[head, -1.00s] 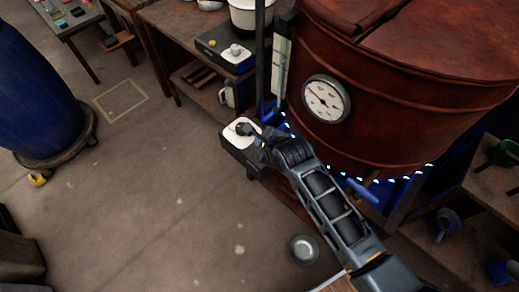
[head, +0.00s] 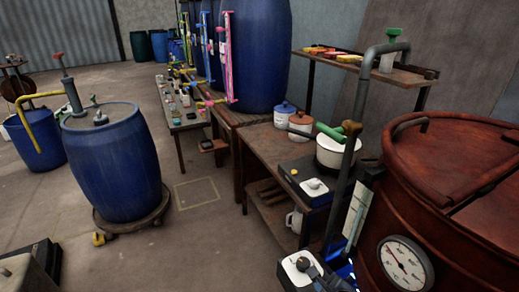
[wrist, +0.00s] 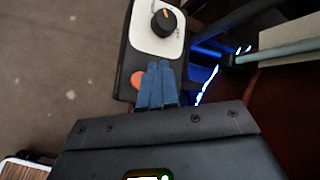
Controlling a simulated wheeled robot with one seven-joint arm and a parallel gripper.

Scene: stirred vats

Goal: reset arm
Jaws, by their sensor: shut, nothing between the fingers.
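My gripper (wrist: 156,86) shows in the wrist view with its blue fingers together and nothing between them. The fingertips are over the near part of a dark control box (wrist: 125,68), beside an orange-red button (wrist: 138,80). The box has a white plate and a black knob (wrist: 163,23) with an orange mark, beyond the fingertips. I cannot tell whether the fingers touch the box. In the head view the same box (head: 287,277) is at the bottom edge, left of the red vat. Most of my arm is out of that view.
The rusty red vat (head: 458,225) with a gauge (head: 406,263) stands at the right, a dark pipe (head: 345,185) beside it. A workbench (head: 262,148) holds a white pot (head: 338,153) and another knob box. A blue barrel (head: 113,165) stands left. The floor between is open.

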